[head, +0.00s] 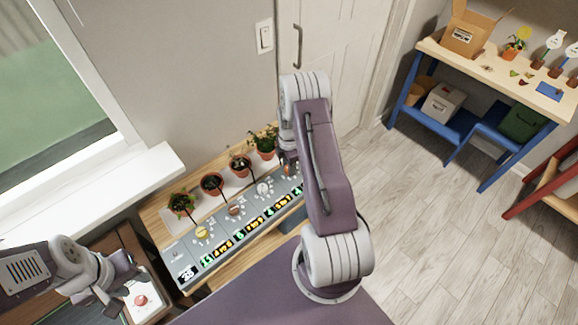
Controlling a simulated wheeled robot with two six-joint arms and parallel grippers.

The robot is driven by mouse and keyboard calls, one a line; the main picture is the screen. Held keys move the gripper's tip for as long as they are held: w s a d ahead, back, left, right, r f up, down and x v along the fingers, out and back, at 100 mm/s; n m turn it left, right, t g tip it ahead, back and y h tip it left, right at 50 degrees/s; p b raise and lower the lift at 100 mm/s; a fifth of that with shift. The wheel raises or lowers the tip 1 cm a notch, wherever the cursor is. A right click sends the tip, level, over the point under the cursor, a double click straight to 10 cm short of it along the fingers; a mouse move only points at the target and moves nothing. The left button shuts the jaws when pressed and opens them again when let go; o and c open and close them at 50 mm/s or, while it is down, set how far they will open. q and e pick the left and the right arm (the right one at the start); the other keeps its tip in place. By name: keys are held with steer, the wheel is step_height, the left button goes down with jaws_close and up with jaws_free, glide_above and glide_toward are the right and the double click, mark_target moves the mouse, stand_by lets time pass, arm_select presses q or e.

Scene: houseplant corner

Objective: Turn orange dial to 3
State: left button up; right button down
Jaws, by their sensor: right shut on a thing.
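A grey control panel (215,226) lies along the shelf front, with a row of dials, white scale marks and lit green and yellow displays. A yellow dial (201,232), a brown dial (235,210) and a white dial (263,189) show clearly. My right gripper (287,163) is down at the panel's right end, mostly hidden by my own arm. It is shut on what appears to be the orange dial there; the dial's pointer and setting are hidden. My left gripper (122,268) is at the lower left, away from these dials; its finger gap is unclear.
Several potted plants (212,184) stand in a white tray (185,213) behind the panel. A red button (140,300) on a pale box is close to my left gripper. A blue-legged bench (490,72) with boxes stands far right. The floor (440,215) between is clear.

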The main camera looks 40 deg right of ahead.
stand_by(0.5)
steer(key=c, duration=1)
jaws_free()
steer(key=shift+o, duration=0.2)
steer(key=shift+r, duration=0.1)
step_height(320, 180, up, 9)
steer(key=shift+b, duration=0.35)
steer(key=shift+a, duration=0.1)
